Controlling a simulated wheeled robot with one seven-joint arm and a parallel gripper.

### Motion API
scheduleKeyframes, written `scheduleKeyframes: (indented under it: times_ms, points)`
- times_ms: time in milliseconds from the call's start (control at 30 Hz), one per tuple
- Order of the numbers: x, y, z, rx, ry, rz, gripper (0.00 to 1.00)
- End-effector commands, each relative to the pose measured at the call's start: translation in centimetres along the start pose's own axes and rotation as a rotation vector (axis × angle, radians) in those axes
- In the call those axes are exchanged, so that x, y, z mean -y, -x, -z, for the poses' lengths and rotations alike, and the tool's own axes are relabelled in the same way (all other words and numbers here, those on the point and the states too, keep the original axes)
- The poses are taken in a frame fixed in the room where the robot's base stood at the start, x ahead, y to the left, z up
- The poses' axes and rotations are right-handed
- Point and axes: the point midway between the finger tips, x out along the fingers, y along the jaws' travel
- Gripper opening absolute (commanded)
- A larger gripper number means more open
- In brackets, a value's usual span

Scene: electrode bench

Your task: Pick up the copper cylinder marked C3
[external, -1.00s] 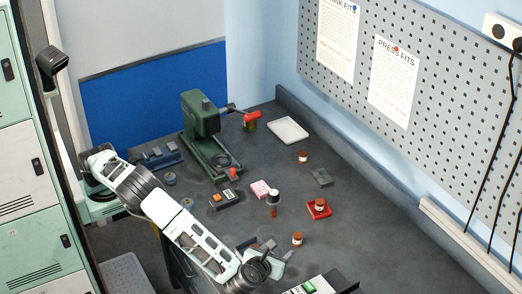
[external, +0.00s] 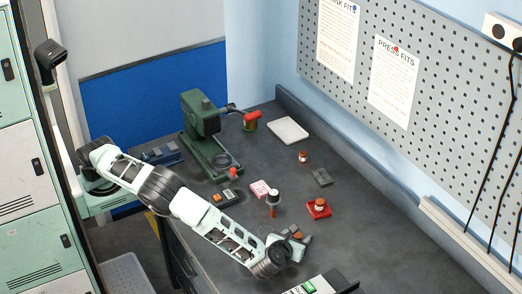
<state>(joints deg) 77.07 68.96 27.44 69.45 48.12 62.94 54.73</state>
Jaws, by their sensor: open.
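Several small copper cylinders with pale bands stand on the dark bench. One copper cylinder (external: 303,157) stands toward the back, near the white tray. Another copper cylinder (external: 319,203) sits on a small red holder (external: 319,213). My gripper (external: 298,236) is open and low over the front part of the bench. A third copper cylinder (external: 297,231) is at my gripper, mostly hidden by it; I cannot tell whether it lies between the jaws. The marks on the cylinders are too small to read, so I cannot tell which is C3.
A green press (external: 201,125) stands at the back left. A red-handled upright tool (external: 272,205), a pink block (external: 260,189), a dark device with an orange button (external: 223,197) and a grey block (external: 321,177) stand nearby. A white tray (external: 288,130) lies behind.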

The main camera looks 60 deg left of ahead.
Motion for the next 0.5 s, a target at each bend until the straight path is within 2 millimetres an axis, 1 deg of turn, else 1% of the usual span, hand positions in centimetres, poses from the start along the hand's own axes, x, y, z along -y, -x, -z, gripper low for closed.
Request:
scheduleKeyframes:
  times_ms: [33, 100, 267, 367, 400, 433, 467, 500]
  points:
    - [0.0, -0.46, -0.12, 0.0, 0.0, 0.0, 0.52]
    - [0.01, -0.71, -0.06, -0.001, 0.001, 0.001, 0.52]
    - [0.02, -0.7, -0.02, 0.0, 0.001, 0.001, 0.52]
    - [0.02, -0.69, -0.02, 0.0, 0.001, 0.001, 0.27]
    - [0.02, -0.68, -0.02, 0.0, 0.001, 0.001, 0.16]
    - [0.02, -0.68, -0.02, 0.0, 0.001, 0.001, 0.07]
    - [0.02, -0.68, -0.02, 0.0, 0.001, 0.001, 0.0]
    - [0.02, -0.67, -0.02, 0.0, 0.001, 0.001, 0.0]
